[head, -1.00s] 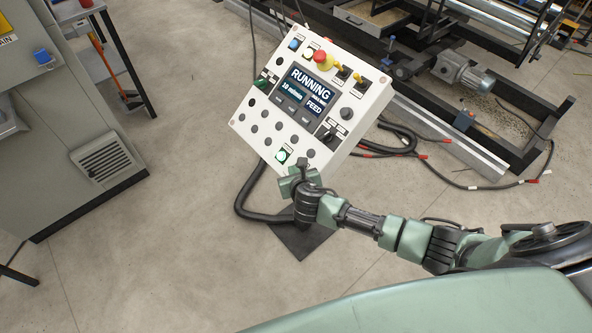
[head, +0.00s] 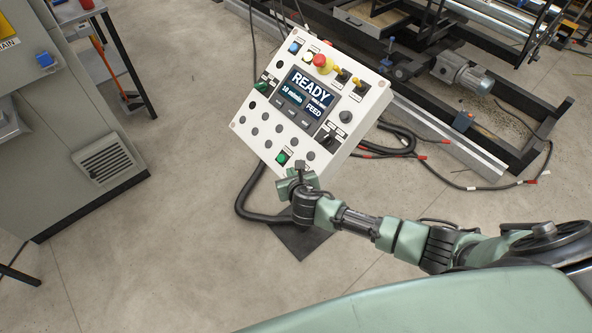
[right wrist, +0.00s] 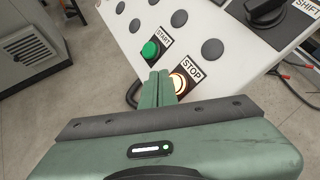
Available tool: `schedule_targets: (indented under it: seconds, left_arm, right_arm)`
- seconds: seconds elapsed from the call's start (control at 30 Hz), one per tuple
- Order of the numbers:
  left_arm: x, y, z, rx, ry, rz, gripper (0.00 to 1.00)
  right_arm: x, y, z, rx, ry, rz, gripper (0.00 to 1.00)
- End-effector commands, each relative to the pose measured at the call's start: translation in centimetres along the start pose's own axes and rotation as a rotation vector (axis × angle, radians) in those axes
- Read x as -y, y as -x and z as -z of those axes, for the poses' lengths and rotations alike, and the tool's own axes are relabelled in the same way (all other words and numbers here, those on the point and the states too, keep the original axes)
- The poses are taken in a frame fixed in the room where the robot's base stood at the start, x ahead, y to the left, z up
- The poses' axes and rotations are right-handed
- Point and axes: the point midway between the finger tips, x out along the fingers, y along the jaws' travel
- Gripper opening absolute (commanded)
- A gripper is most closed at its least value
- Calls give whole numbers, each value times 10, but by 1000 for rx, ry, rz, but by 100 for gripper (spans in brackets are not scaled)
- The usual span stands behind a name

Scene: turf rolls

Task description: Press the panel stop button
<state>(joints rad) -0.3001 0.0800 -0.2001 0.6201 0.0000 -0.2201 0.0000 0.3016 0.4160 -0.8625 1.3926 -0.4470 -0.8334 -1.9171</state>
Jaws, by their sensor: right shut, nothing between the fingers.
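The white control panel (head: 310,150) stands tilted in the head view, and its screen (head: 309,92) reads READY and FEED. In the right wrist view the STOP button (right wrist: 184,82) glows white-orange beside its STOP label. The green START button (right wrist: 150,50) sits up and to the left of it. My right gripper (right wrist: 158,88) is shut and empty, its fingertips at the panel's lower edge, overlapping the left side of the STOP button; I cannot tell if they touch it. In the head view my right gripper (head: 301,170) hides the STOP button. My left gripper is out of view.
A red mushroom button (head: 320,61) and yellow switches are at the panel's top. A black selector switch (right wrist: 265,10) is right of STOP. A grey cabinet (head: 70,130) stands at left, a dark machine frame (head: 510,120) at right. Cables lie on the floor.

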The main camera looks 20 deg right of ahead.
Motion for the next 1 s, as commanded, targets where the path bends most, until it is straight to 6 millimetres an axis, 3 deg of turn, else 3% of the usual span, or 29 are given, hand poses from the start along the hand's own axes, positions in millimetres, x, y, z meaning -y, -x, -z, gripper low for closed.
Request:
schedule_targets:
  seconds: [0.37,0.8,1.0]
  left_arm:
    - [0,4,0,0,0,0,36]
    - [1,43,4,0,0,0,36]
    - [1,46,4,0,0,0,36]
  right_arm:
    - [-2,3,-2,0,0,-1,0]
    - [-22,32,-25,0,-1,-2,0]
    - [-26,36,-26,0,0,0,0]
